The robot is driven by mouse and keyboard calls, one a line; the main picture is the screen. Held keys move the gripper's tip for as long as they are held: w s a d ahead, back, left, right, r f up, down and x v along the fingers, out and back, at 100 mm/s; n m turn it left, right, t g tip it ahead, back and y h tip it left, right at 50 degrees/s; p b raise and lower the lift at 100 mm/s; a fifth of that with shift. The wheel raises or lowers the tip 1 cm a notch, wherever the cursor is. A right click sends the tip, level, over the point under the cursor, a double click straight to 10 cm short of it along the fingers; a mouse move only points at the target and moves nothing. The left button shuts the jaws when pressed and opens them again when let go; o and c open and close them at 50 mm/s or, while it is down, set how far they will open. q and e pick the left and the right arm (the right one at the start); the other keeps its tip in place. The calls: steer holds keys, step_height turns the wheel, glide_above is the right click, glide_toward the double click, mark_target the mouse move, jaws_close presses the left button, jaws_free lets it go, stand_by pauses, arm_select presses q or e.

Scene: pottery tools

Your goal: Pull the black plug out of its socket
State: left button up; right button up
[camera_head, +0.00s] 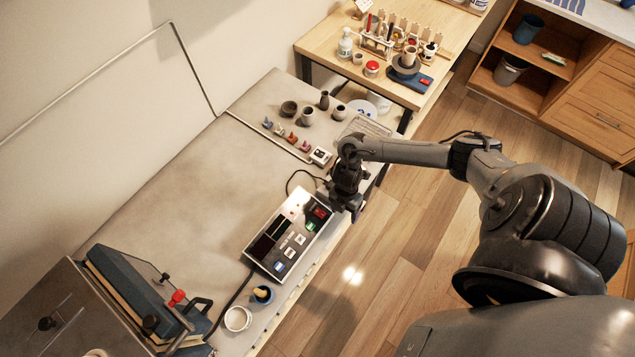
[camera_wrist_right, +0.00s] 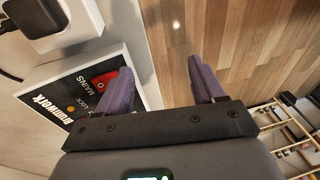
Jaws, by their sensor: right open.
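The black plug (camera_wrist_right: 36,16) sits in a white socket (camera_wrist_right: 65,35) at the upper left of the right wrist view. In the head view the white socket (camera_head: 320,157) is at the bench's right edge, beside my right arm. My right gripper (camera_head: 347,204) is beside the control box, near the edge of the bench. In the wrist view its two purple fingers (camera_wrist_right: 163,88) are apart with nothing between them. The plug is to the left of the fingers and not touched by them. My left gripper is not in view.
A control box (camera_head: 290,235) with a red switch (camera_wrist_right: 104,80) lies close to the left finger. A black cable (camera_head: 297,176) loops behind it. Small pots (camera_head: 307,116) stand further back. A white cup (camera_head: 238,318) is in front. Wooden floor (camera_head: 400,250) is open to the right.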

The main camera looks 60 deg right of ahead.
step_height(320, 180, up, 5)
steer(key=t+h, duration=0.2)
glide_above(332, 184)
steer(key=shift+s+r+b, duration=0.2)
steer(key=shift+s+b, duration=0.15)
steer(key=shift+s, duration=0.05)
steer(key=shift+w+r, duration=0.15)
steer(key=shift+w, duration=0.1)
steer(key=shift+f+b, duration=0.95)
step_height(332, 184, down, 6)
steer(key=b, duration=0.5)
steer(key=shift+r, duration=0.2)
steer(key=shift+f+b, duration=0.45)
steer(key=shift+f, duration=0.35)
steer(key=shift+w+f, duration=0.1)
steer(key=shift+w, duration=0.05)
